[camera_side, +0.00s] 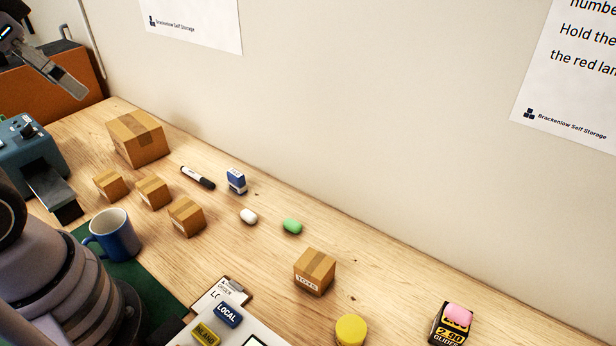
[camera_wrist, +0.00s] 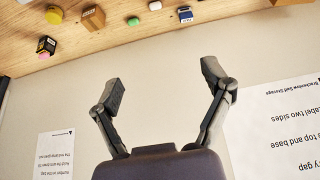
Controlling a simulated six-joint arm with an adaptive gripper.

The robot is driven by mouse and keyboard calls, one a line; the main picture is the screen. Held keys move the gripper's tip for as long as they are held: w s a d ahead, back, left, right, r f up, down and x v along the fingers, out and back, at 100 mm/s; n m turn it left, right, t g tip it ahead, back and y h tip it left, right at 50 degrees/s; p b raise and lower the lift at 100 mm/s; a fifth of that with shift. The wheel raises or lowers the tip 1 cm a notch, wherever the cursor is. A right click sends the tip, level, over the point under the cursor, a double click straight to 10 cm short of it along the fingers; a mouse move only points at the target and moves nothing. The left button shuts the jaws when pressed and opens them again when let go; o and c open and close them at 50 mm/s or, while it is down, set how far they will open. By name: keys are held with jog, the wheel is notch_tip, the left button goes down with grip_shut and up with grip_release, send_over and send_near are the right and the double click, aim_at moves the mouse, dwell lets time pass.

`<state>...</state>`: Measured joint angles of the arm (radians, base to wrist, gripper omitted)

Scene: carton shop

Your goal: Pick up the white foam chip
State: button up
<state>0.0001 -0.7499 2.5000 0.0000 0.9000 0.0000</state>
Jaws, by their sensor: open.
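The white foam chip (camera_side: 248,216) lies on the wooden table, between a blue-and-white box and a green foam chip (camera_side: 292,226). In the wrist view the white chip (camera_wrist: 155,5) shows at the top edge, with the green chip (camera_wrist: 134,21) to its left. My gripper (camera_wrist: 166,78) is open and empty, its two fingers spread in front of the wall. In the side view part of my gripper (camera_side: 68,84) shows at the upper left, high and well away from the white chip. Nothing covers the white chip.
A blue-and-white box (camera_side: 236,181) and a black marker (camera_side: 198,177) lie behind the white chip. Small cartons (camera_side: 187,216) stand to its left, a labelled carton (camera_side: 314,271) to its right. A pink chip (camera_side: 458,314) sits on a black box (camera_side: 450,328). A blue mug (camera_side: 118,238) stands left.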

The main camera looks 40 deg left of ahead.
jog(key=g, duration=0.4)
send_over(248, 213)
jog(key=s, duration=0.1)
jog(key=shift+m, duration=0.3)
jog(key=f, duration=3.5)
jog(key=shift+s+d, duration=0.2)
jog(key=shift+d, duration=0.2)
jog(key=shift+w+a+f, duration=0.1)
jog(key=shift+w+f, duration=0.1)
jog(key=shift+f, duration=0.8)
jog(key=shift+w+a+f, duration=0.15)
jog(key=shift+w+f, duration=0.05)
jog(key=shift+f, duration=0.75)
jog(key=shift+w+a+f, duration=0.1)
jog(key=shift+w+f, duration=0.1)
jog(key=shift+f, duration=0.8)
jog(key=c, duration=0.8)
jog(key=shift+o, duration=0.2)
